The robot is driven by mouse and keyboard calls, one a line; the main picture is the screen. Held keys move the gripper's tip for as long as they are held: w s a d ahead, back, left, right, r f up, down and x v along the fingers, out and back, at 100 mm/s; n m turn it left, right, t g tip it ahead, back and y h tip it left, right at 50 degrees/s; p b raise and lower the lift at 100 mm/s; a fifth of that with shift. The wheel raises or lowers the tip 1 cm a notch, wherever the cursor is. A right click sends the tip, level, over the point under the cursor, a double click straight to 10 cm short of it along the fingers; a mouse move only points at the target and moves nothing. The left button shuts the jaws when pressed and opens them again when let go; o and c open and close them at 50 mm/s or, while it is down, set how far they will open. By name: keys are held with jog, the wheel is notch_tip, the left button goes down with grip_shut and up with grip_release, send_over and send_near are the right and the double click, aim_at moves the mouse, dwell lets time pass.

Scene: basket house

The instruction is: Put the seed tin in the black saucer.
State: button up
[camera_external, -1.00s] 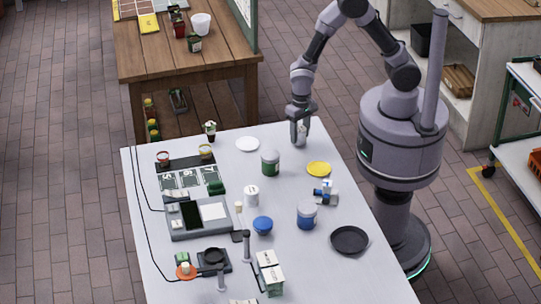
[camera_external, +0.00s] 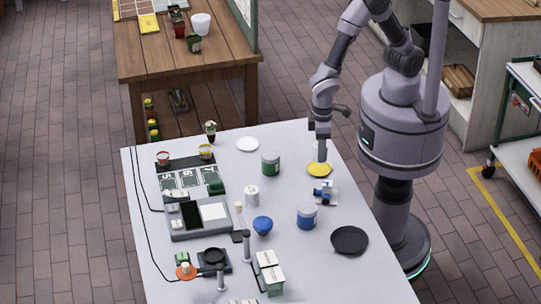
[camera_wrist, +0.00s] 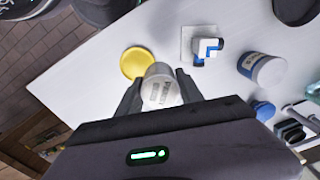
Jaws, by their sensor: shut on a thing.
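My gripper (camera_external: 320,152) is over the table's far right part, just above the yellow saucer. In the wrist view my gripper (camera_wrist: 160,90) is shut on a pale grey, labelled seed tin (camera_wrist: 160,86), with one finger on each side. The label is too small to read fully. The black saucer (camera_external: 349,240) lies empty near the table's right edge, nearer the camera than my gripper. It also shows in part as a dark dish at the top right of the wrist view (camera_wrist: 297,10).
The yellow saucer (camera_external: 319,171) is below my gripper. A blue-and-white fitting (camera_external: 326,192) and a blue-banded jar (camera_external: 307,216) stand between there and the black saucer.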

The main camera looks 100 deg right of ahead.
jog(key=s+a+f+n+p, duration=0.1)
jog(key=s+a+n, duration=0.35)
jog(key=a, duration=0.35)
jog(key=s+a+n, duration=0.4)
jog(key=s+a, duration=0.1)
jog(key=a, duration=0.3)
jog(key=b, duration=0.2)
send_over(346, 236)
jog(key=shift+s+d+f, duration=0.1)
jog(key=shift+s+f, duration=0.05)
jog(key=shift+f, duration=1)
jog(key=shift+w+a+f+b, duration=0.1)
jog(key=shift+f+b, duration=0.35)
jog(key=shift+f, duration=0.3)
jog(key=shift+w+a+f+b, duration=0.1)
jog(key=shift+f+b, duration=0.3)
jog(key=shift+f, duration=0.3)
jog(key=shift+f+b, duration=0.45)
jog(key=shift+f, duration=0.2)
jog(key=o, duration=1.4)
